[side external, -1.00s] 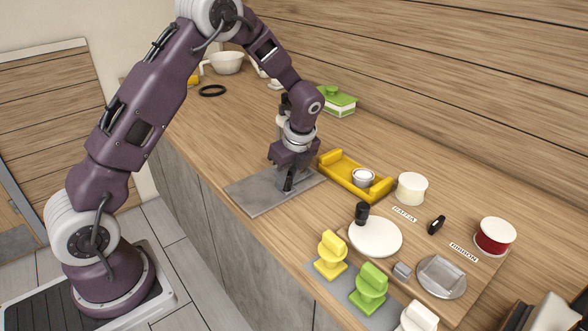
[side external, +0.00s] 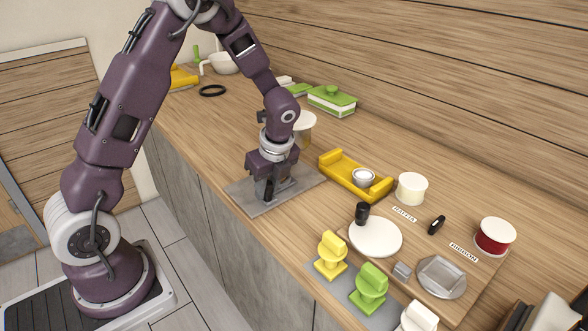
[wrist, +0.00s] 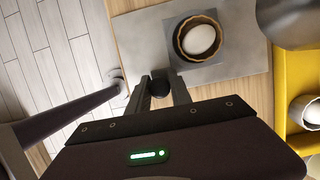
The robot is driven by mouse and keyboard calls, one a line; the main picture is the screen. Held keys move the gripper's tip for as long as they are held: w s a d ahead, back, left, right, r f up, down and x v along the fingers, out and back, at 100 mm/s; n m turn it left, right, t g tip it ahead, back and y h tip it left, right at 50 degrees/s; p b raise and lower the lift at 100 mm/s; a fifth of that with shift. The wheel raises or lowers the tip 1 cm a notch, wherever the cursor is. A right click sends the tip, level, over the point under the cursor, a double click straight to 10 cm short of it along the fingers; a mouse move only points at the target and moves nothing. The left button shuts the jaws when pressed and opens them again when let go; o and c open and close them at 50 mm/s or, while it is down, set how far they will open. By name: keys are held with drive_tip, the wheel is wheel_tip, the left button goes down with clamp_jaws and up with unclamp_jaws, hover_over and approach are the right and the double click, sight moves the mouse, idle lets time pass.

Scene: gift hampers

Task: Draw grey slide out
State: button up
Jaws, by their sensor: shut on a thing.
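The grey slide seems to be the darker square plate (wrist: 213,58), lying on a lighter grey slab (wrist: 245,55). A brown-rimmed cup (wrist: 186,55) with a white, egg-like thing in it stands on the square plate. My gripper (wrist: 160,87) is shut on a black knob (wrist: 158,84) beside the plate's near corner. The join between knob and plate cannot be made out. In the side view my gripper (side external: 268,192) is low over the slab (side external: 237,196), hiding the knob and most of the plate and cup.
A yellow tray (side external: 335,168) with a small bowl (side external: 363,176) stands right of the slab. A cream-topped container (side external: 305,122) is behind my wrist. White plate (side external: 375,237) and yellow and green stands (side external: 330,255) are nearer front right. The counter's front edge is close to the slab.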

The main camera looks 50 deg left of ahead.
drive_tip(key=shift+s, duration=1.8)
drive_tip(key=o, duration=1)
drive_tip(key=shift+r, duration=3.5)
drive_tip(key=shift+r, duration=0.1)
